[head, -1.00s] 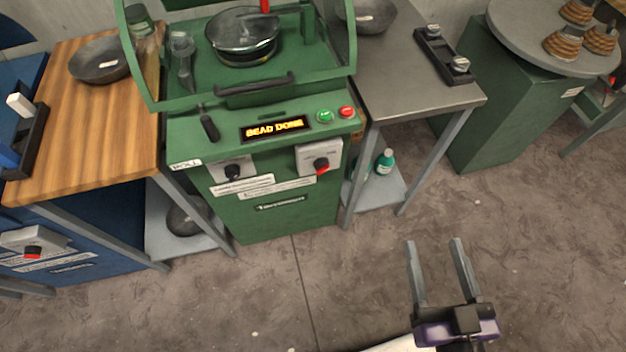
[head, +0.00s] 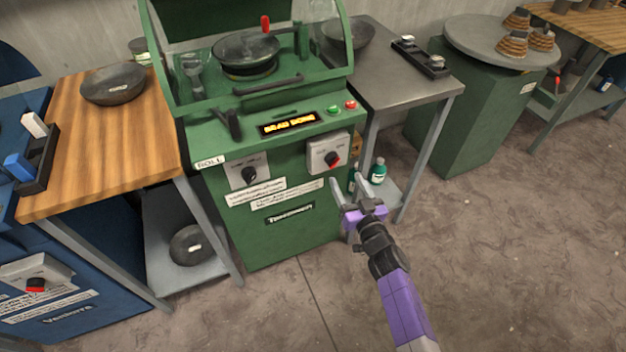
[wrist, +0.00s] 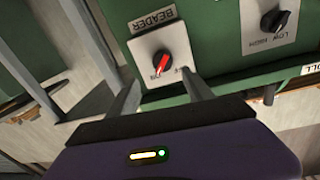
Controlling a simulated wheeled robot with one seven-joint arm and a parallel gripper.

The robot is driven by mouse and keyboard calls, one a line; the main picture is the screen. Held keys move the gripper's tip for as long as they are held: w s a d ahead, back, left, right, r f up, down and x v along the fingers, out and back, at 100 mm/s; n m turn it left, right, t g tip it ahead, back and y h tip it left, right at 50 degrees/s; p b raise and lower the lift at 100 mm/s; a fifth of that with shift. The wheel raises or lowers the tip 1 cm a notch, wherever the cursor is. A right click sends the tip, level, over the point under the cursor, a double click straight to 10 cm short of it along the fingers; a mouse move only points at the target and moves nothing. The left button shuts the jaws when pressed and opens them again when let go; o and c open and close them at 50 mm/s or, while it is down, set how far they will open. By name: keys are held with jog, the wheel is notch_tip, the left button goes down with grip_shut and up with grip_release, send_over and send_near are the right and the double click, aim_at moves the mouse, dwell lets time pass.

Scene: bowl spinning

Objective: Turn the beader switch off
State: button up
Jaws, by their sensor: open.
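The beader switch (head: 333,158) is a red-marked black knob on a pale plate at the right of the green machine's front panel. In the wrist view the plate reads BEADER, and the knob (wrist: 162,62) has its red pointer slanted, its lower end toward the lower left label. My gripper (head: 350,183) is open and empty, just in front of and below the switch in the head view. In the wrist view its two fingers (wrist: 160,95) reach toward the lower part of the plate. I see no clear contact with the knob.
A second black knob (head: 249,174) sits on a LOW/HIGH plate to the left. The lit display (head: 289,123) reads BEAD DONE, with green and red buttons beside it. A grey metal table (head: 400,80) stands close on the right; open floor (head: 500,260) lies in front.

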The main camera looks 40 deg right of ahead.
aim_at(335, 165)
jog(key=shift+m, duration=0.4)
jog(key=shift+a+f+b+x, duration=0.15)
jog(key=shift+b+x, duration=1)
jog(key=shift+x, duration=0.75)
jog(key=shift+a+f+b+x, duration=0.15)
jog(key=shift+b+x, duration=1)
jog(key=shift+x, duration=0.75)
jog(key=shift+w+r, duration=0.1)
grip_shut()
